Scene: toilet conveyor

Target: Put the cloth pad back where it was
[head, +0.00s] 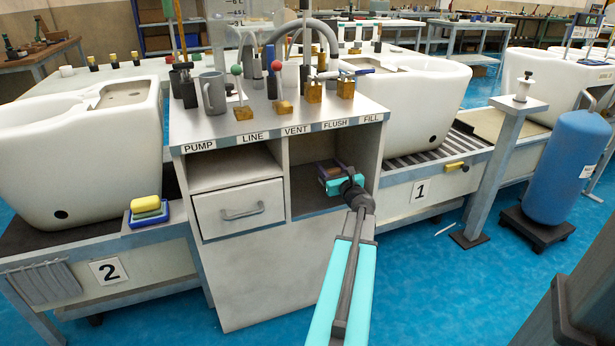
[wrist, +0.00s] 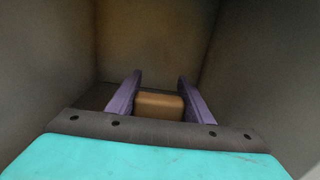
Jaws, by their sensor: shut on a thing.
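My gripper (head: 335,172) reaches into the right open compartment (head: 303,190) of the grey cabinet, under the VENT and FLUSH labels. In the wrist view, the two purple fingers of my gripper (wrist: 158,100) are shut on a tan-brown block with rounded edges (wrist: 159,105), which looks like the cloth pad. The compartment's walls and back surround it. Its underside is hidden, so I cannot tell whether it touches the compartment floor. In the head view my gripper covers most of the pad.
A yellow sponge (head: 146,202) tops a small stack on a blue tray (head: 150,221) at the left. The cabinet top holds a grey mug (head: 213,93) and several levers. A closed drawer (head: 240,209) is left of the compartment. White toilet bodies (head: 425,100) stand on the conveyors.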

